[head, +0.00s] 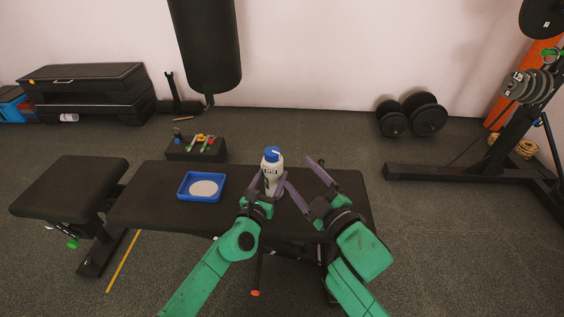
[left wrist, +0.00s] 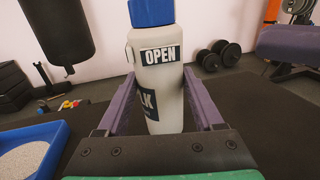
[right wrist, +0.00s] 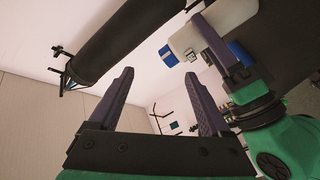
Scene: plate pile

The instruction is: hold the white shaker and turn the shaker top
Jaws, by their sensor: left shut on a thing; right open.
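The white shaker (head: 271,175) stands upright on the black bench, with its blue shaker top (head: 271,153) upward. In the left wrist view the shaker (left wrist: 163,100) shows an "OPEN" label below the blue top (left wrist: 151,12). My left gripper (head: 269,187) is shut around the shaker's body, one finger on each side. My right gripper (head: 298,174) is open and empty, to the right of the shaker and apart from it. In the right wrist view the shaker (right wrist: 228,22) and its blue top (right wrist: 168,56) lie at the upper right, beyond the open fingers (right wrist: 163,98).
A blue tray (head: 181,190) with a pale round patch of contents lies on the bench (head: 150,208) left of the shaker. Behind the bench is a small black box (head: 195,153) with several coloured items. A punching bag (head: 206,45) hangs behind. The bench's right end is clear.

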